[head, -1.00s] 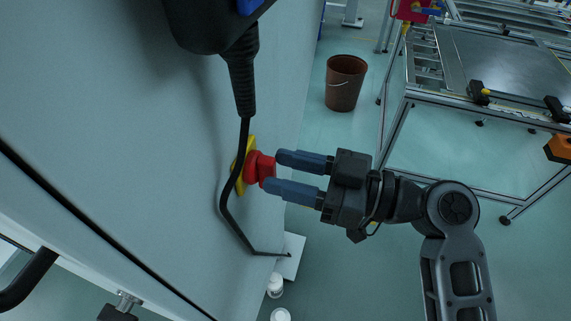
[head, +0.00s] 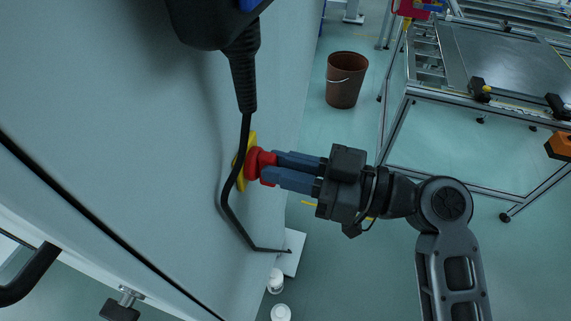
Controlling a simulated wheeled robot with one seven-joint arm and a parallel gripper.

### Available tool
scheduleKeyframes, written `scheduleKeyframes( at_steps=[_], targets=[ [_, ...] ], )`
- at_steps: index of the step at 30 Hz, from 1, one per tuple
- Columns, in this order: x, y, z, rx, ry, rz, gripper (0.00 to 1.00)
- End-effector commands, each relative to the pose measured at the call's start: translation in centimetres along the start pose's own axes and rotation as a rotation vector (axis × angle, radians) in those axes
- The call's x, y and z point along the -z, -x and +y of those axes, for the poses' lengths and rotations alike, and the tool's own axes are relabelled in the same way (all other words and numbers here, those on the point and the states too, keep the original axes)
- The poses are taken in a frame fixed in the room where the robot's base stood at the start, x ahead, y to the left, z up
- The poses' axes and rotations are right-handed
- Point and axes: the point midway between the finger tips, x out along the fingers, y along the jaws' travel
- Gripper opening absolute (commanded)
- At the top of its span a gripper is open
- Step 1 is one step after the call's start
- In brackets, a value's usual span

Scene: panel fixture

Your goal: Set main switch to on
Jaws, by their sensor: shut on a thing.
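The main switch (head: 255,163) is a red rotary knob on a yellow plate (head: 240,181), mounted on the pale cabinet panel in the head view. My gripper (head: 272,169) reaches it from the right. Its two blue fingers are shut on the red knob. The fingers hide part of the knob, so I cannot tell its exact angle or any markings.
A black cable (head: 228,205) hangs from a dark device (head: 213,22) and passes close in front of the yellow plate. A black handle (head: 30,275) is at lower left. A brown bucket (head: 345,80) and a metal-framed table (head: 500,75) stand at right.

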Motion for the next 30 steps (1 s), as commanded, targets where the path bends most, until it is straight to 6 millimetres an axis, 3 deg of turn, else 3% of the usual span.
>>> scheduleKeyframes(
  at_steps=[14, 30],
  targets=[
    [0.07, 0.03, 0.07, 0.0, -0.146, 0.0, 0.0],
    [0.17, 0.01, 0.3, 0.0, -0.643, 0.0, 0.0]
  ],
)
